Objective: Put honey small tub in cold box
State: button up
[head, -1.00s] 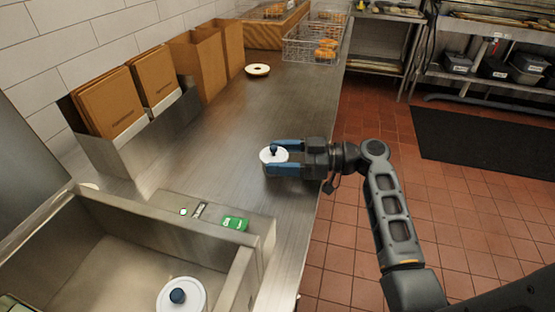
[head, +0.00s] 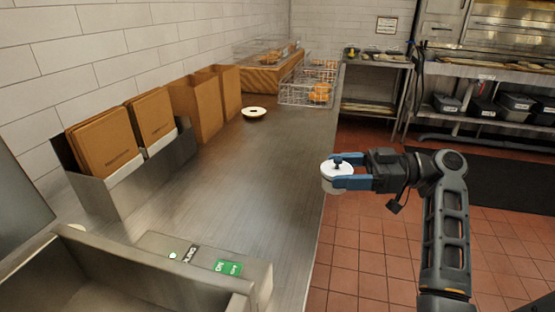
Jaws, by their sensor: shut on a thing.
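A steel open-topped box (head: 150,266), which looks like the cold box, is at the lower left, partly cut off by the frame.
A panel with a green label (head: 228,267) borders the box. Brown paper bags (head: 104,148) stand in a steel holder (head: 125,190) along the wall. A white ring-shaped item (head: 254,113) and a wire basket (head: 306,92) lie farther back. The middle of the steel counter (head: 240,165) is clear.

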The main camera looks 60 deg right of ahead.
dwell(0.3)
jog(key=w+a+f, duration=0.1)
jog(key=w, duration=0.1)
jog(key=w+a+f+p, duration=0.1)
jog(key=w+a+f, duration=0.1)
jog(key=w, duration=0.1)
jog(key=w+a+f, duration=0.1)
jog(key=w, duration=0.1)
jog(key=shift+w+a+f+p, duration=0.25)
jog(key=shift+w+a+p, duration=0.1)
jog(key=shift+w+a+f+p, duration=0.1)
jog(key=shift+w+a+f, duration=0.35)
jog(key=shift+w, duration=0.25)
jog(key=shift+w+a+f+p, duration=0.1)
jog(key=shift+w+a+f, duration=0.3)
jog(key=shift+w+f, duration=0.25)
jog(key=shift+w+a+f+p, duration=0.1)
jog(key=shift+w+a+f, duration=0.3)
jog(key=shift+w, duration=0.35)
jog(key=shift+f+b, duration=0.25)
jog(key=shift+b, duration=0.1)
jog(key=o, duration=1.1)
jog(key=shift+r+p, duration=0.25)
jog(key=shift+p, duration=0.6)
